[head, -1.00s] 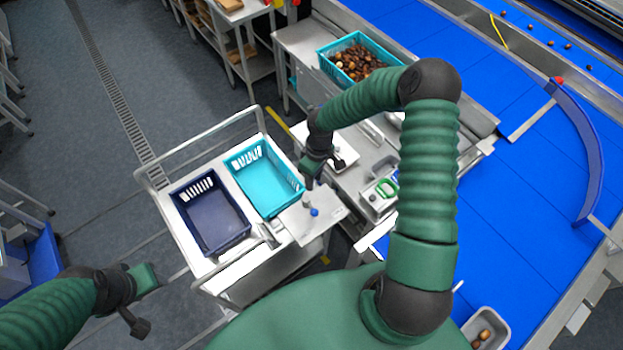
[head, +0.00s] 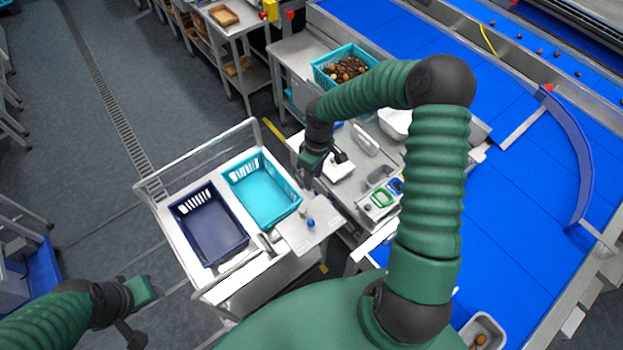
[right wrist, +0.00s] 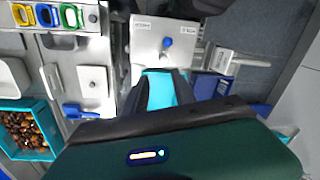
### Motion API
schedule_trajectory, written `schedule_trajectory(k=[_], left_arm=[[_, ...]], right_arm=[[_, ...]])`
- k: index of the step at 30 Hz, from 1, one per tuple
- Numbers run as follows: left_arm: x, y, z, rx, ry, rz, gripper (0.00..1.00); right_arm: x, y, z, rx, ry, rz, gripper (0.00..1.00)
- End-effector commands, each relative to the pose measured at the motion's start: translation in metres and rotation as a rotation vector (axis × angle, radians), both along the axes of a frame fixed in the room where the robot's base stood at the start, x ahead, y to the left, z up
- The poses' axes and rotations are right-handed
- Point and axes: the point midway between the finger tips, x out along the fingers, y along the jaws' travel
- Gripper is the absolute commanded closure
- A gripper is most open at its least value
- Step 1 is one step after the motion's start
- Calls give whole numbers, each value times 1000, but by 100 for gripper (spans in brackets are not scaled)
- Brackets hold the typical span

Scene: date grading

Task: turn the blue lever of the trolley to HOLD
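The trolley (head: 180,262) carries a navy crate (head: 216,246) and a turquoise crate (head: 262,192), both empty. Its blue lever (head: 311,223) shows as a small blue knob on a pale plate at the trolley's right end. In the right wrist view the lever (right wrist: 167,43) stands between two small labels, too blurred to read; I cannot tell its setting. My right gripper (head: 308,184) hangs near the plate, apart from the lever. In the wrist view turquoise shows between its dark fingers (right wrist: 164,90), which are apart and empty. My left gripper (head: 136,332) is at lower left, its fingers unclear.
A bench right of the trolley holds a white scale-like tray (head: 338,168) and small coloured-rimmed bins (head: 381,198). A turquoise crate of dates (head: 318,72) stands behind. A blue conveyor (head: 520,200) fills the right side. Open floor (head: 60,150) lies to the left.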

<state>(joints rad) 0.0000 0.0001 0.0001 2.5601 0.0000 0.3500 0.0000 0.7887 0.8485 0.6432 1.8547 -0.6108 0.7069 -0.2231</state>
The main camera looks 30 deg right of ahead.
Motion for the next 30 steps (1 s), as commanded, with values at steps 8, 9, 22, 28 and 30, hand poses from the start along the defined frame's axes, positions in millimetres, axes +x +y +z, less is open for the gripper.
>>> schedule_trajectory(k=[8, 9, 22, 28, 30], left_arm=[[0, 0, 0, 0, 0, 0, 57], [0, 0, 0, 0, 0, 0, 57], [0, 0, -11, 0, 0, 0, 57], [0, 0, -31, 0, 0, 0, 57], [0, 0, -38, 0, 0, 0, 57]], right_arm=[[0, 1, 4, 0, 0, 2, 68], [1, 1, 4, 0, 0, 2, 68], [2, -4, 23, -3, -6, 0, 68], [5, -9, 78, -4, -7, -2, 68], [6, -12, 99, -6, -7, -2, 68]])
